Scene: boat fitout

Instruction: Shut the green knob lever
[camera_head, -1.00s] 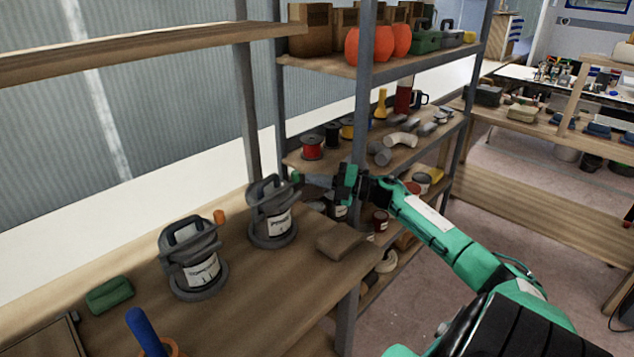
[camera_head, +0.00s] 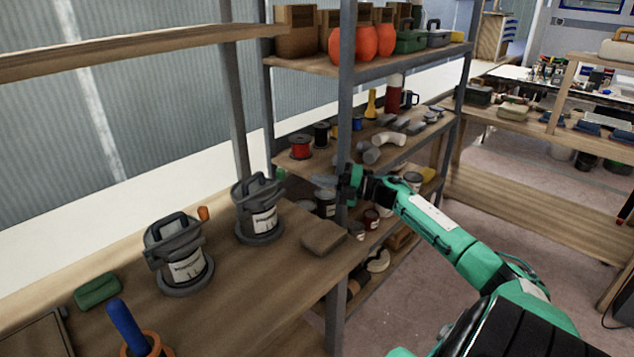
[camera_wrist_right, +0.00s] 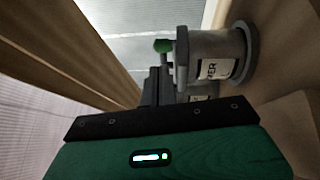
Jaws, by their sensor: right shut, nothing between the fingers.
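The green knob (camera_head: 281,174) shows at the right side of the far grey canister (camera_head: 258,210), which stands upright on the workbench. In the right wrist view, the green knob (camera_wrist_right: 162,46) sits beside the canister's top end, just beyond my fingers. The canister (camera_wrist_right: 215,62) lies to the right there, with a white label. My right gripper (camera_head: 322,180) is shut and empty, to the right of the knob and apart from it in the head view. The gripper (camera_wrist_right: 157,88) partly covers things behind it in the wrist view. My left gripper is out of view.
A similar canister (camera_head: 178,256) with an orange knob (camera_head: 203,213) stands nearer. A brown block (camera_head: 324,237) lies on the bench (camera_head: 245,300) near its right edge. A shelf post (camera_head: 343,110) rises close by my right gripper. Spools and pipe pieces fill the shelf behind.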

